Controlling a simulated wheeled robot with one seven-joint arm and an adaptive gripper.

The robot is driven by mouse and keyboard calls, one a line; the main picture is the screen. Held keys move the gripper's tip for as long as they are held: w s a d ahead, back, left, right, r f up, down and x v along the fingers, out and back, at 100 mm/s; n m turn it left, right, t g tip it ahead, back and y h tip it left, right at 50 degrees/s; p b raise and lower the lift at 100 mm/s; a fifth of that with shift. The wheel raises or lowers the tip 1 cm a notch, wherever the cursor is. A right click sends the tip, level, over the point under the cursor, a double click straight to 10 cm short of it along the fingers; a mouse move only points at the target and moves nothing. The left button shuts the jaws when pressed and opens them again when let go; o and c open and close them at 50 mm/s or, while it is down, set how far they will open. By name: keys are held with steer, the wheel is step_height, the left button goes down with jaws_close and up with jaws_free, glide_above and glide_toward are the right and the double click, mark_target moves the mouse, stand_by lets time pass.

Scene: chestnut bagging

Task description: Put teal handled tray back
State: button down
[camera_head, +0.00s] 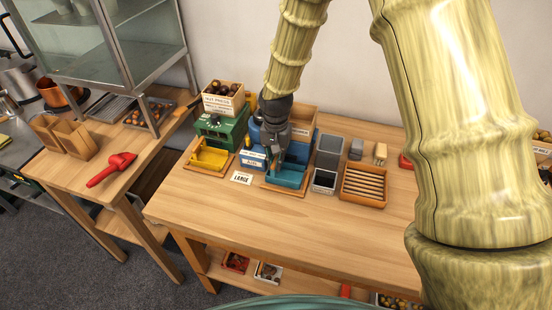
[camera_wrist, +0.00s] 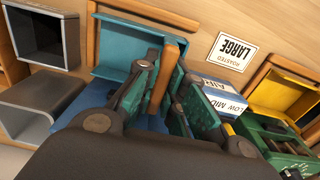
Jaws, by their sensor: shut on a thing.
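The teal tray (camera_head: 290,177) sits at the wooden frame (camera_head: 284,190) in front of the blue machine (camera_head: 253,160); whether it is fully seated I cannot tell. In the wrist view the teal tray (camera_wrist: 128,38) has an upright wooden handle (camera_wrist: 169,72). My gripper (camera_head: 277,160) reaches down from above over the tray's rear left part. In the wrist view its green-padded fingers (camera_wrist: 172,98) stand on both sides of the handle, shut on it. My gripper hides part of the tray and of the blue machine.
A yellow tray (camera_head: 209,157) in its own wooden frame stands left, by the green machine (camera_head: 226,130). A "LARGE" card (camera_head: 241,178) lies between the trays. A dark open box (camera_head: 324,181) and a slatted wooden rack (camera_head: 364,186) stand close right. The table's front is clear.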

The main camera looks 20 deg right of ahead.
steer(key=shift+f, duration=0.2)
steer(key=shift+f, duration=0.1)
steer(key=c, duration=1.5)
jaws_free()
step_height(320, 180, up, 12)
steer(key=b, duration=0.3)
